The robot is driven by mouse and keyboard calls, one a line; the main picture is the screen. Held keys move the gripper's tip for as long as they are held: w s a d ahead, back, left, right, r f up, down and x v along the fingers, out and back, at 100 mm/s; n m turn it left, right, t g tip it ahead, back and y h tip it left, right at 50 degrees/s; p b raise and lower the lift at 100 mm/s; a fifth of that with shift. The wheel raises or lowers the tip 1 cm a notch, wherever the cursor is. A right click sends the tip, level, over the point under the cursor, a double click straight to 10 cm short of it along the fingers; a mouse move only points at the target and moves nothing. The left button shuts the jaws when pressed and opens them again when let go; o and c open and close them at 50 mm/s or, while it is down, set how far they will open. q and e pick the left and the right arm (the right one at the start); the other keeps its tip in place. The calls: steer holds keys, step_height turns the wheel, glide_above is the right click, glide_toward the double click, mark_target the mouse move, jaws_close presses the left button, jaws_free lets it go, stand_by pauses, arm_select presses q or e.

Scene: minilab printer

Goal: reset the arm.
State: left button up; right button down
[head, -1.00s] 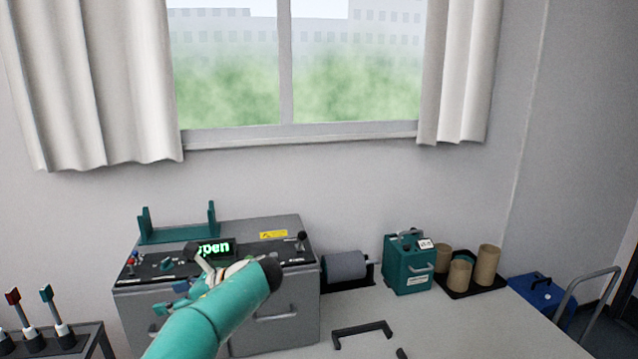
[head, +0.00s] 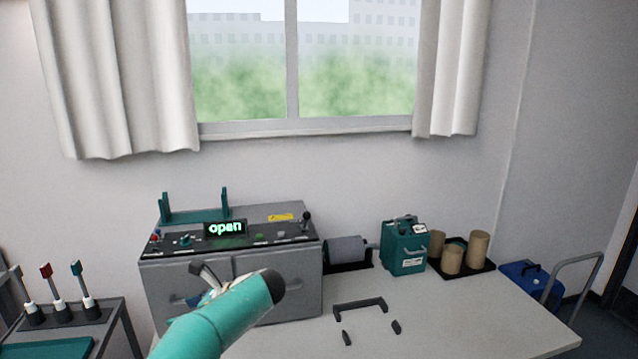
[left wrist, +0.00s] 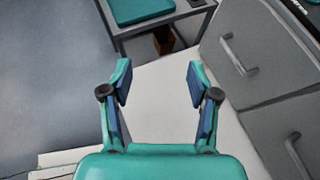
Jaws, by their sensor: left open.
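My left arm comes up from the bottom of the head view, and its gripper (head: 212,284) is in front of the grey printer (head: 290,285), partly hidden by the teal arm link. In the left wrist view the left gripper (left wrist: 160,88) is open, with two teal and blue fingers wide apart and nothing between them. The white tabletop (left wrist: 165,115) shows below and between the fingers. The printer's grey front with handles (left wrist: 245,75) is to the right. The printer's display (head: 225,228) reads "open" in green. My right gripper is not in view.
A side stand (head: 95,312) with several coloured-top tools is at the left. On the table are a grey roller (head: 345,250), a teal box (head: 404,248), brown cylinders (head: 452,260) on a black tray and a black bracket (head: 360,305). A blue case (head: 525,278) stands at the right.

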arm_select(q)
steer(key=s+d+f+n+g+h, duration=0.1)
steer(key=s+d+f+h, duration=0.25)
steer(key=f, duration=0.65)
steer(key=s+d+f+n+g+h, duration=0.1)
steer(key=s+d+f+n+h, duration=0.15)
steer(key=s+f, duration=0.45)
steer(key=s+d+f+g+h, duration=0.15)
steer(key=d+f+h, duration=0.25)
steer(key=f, duration=0.8)
steer(key=s+d+f+n+h, duration=0.2)
steer(key=s+n, duration=0.4)
steer(key=s, duration=0.2)
steer(key=s+d+f+n+t+h+b, duration=0.1)
steer(key=s+d+f+n+h, duration=0.1)
steer(key=s+n, duration=0.4)
steer(key=s+d+f+n+h, duration=0.1)
steer(key=s+d+f+n, duration=0.1)
steer(key=s+n, duration=0.5)
steer(key=s, duration=0.3)
steer(key=shift+d+h+b, duration=0.25)
steer(key=shift+h+b, duration=0.05)
steer(key=shift+h, duration=0.1)
steer(key=shift+f, duration=0.15)
